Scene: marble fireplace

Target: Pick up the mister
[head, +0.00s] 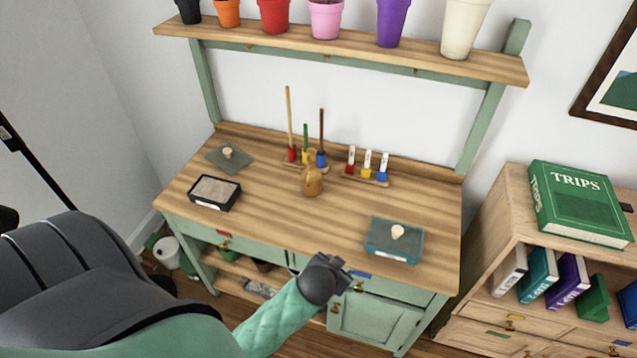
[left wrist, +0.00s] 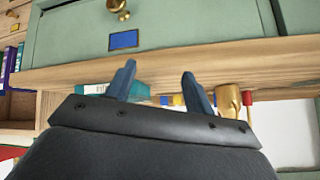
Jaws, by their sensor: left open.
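The mister (head: 312,184), a small amber-brown bottle, stands upright on the wooden bench top (head: 270,215), in front of the racks of tools. My left gripper (head: 342,277) is at the bench's front edge, by the drawers, in front of the mister and apart from it. In the left wrist view, which looks upside down, its two blue fingers (left wrist: 159,70) are spread with nothing between them. The mister (left wrist: 228,100) shows there beyond the right-hand finger, partly cut off by the gripper body. My right gripper is not in view.
A teal lidded box (head: 393,243) sits at the bench's right front, a dark tray (head: 215,192) at the left, with a grey-green lid (head: 229,159) behind it. A rack (head: 366,175) of small labelled tools stands behind the mister. The bench between tray and teal box is mostly clear.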

